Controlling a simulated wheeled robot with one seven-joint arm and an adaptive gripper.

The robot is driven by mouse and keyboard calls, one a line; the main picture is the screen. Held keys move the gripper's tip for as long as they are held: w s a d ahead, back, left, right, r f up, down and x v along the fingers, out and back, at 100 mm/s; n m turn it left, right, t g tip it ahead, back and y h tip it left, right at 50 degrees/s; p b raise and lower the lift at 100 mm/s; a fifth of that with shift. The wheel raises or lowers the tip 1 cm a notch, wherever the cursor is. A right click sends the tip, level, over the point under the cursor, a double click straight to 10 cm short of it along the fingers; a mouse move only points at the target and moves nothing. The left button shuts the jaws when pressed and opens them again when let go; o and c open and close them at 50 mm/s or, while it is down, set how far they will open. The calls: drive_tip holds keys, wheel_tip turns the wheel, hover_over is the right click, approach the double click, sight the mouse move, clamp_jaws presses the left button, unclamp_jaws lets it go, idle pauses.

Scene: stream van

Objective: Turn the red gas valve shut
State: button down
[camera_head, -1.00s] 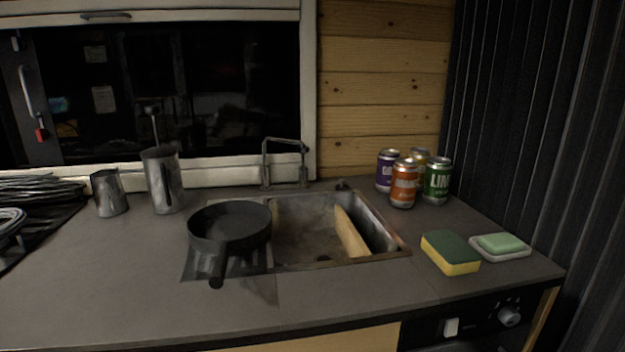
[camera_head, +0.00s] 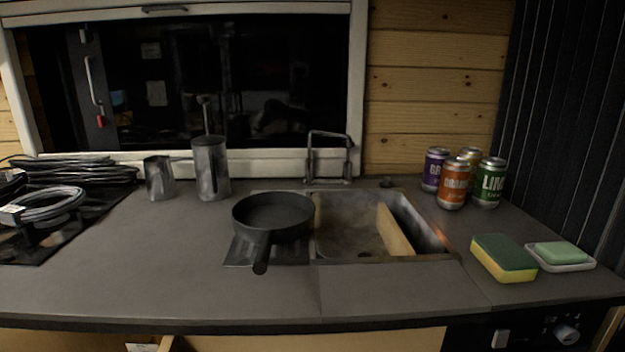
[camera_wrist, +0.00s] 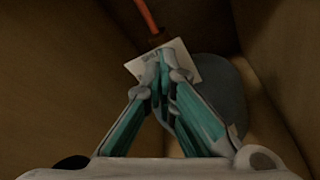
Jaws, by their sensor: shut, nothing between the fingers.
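In the wrist view my gripper (camera_wrist: 165,58) is shut and empty, its teal-sided fingers meeting at the tips. It is inside a brown-walled space, over a white tag with dark print (camera_wrist: 182,62). An orange-red hose (camera_wrist: 147,15) comes down from the top to a dark reddish piece just beyond the fingertips. A rounded grey body (camera_wrist: 225,100) lies below and to the right. I cannot make out the red valve clearly; the fingers and the tag cover that area.
The grey counter (camera_head: 180,275) holds a pan (camera_head: 275,215), a sink (camera_head: 345,235), metal jugs, several cans, a sponge (camera_head: 503,258) and coiled cables (camera_head: 60,205). Brown walls stand close around my gripper.

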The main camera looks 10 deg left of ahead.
drive_tip(key=shift+w+d+f+b, duration=0.2)
drive_tip(key=shift+w+d+b, duration=0.15)
drive_tip(key=shift+w+d, duration=0.25)
drive_tip(key=shift+w+d+f+b, duration=0.1)
drive_tip(key=shift+d+f+b, duration=0.2)
drive_tip(key=shift+b, duration=0.3)
drive_tip(key=shift+d+r, duration=0.1)
drive_tip(key=shift+r, duration=0.05)
drive_tip(key=s+d, duration=0.1)
drive_tip(key=s, duration=0.5)
drive_tip(key=shift+s+d+p, duration=0.2)
drive_tip(key=shift+s+p, duration=0.1)
idle(0.3)
